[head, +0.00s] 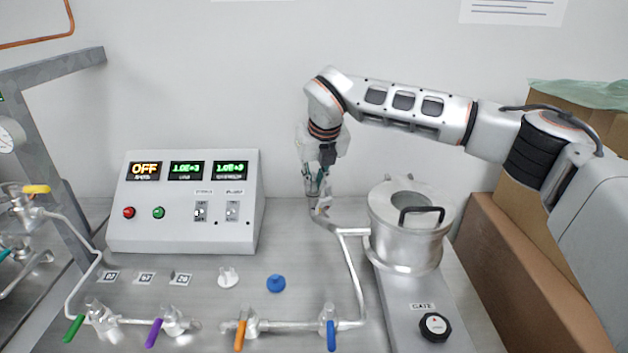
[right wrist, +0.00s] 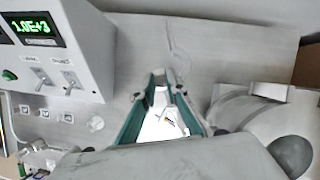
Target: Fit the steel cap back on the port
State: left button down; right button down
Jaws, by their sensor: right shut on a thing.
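My right gripper (head: 318,190) points down at the back of the bench, above the end of the steel pipe where the port (head: 321,211) is. Its green-edged fingers (right wrist: 161,84) come together at the tips in the right wrist view. It is shut on a small bright piece, which I take to be the steel cap (right wrist: 160,97); the fingers hide most of it. I cannot tell whether the cap touches the port. My left gripper is not in view.
A control box (head: 185,205) with lit displays stands at left. A steel chamber (head: 407,230) with a black handle stands close right of the port. A white cap (head: 228,277) and a blue cap (head: 276,284) lie on the bench. Coloured valve handles line the front; cardboard boxes (head: 530,275) stand right.

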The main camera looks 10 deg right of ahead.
jog(key=c, duration=2)
grip_release()
jog(key=shift+o, duration=0.2)
jog(key=shift+r, duration=0.1)
jog(key=v, duration=1.2)
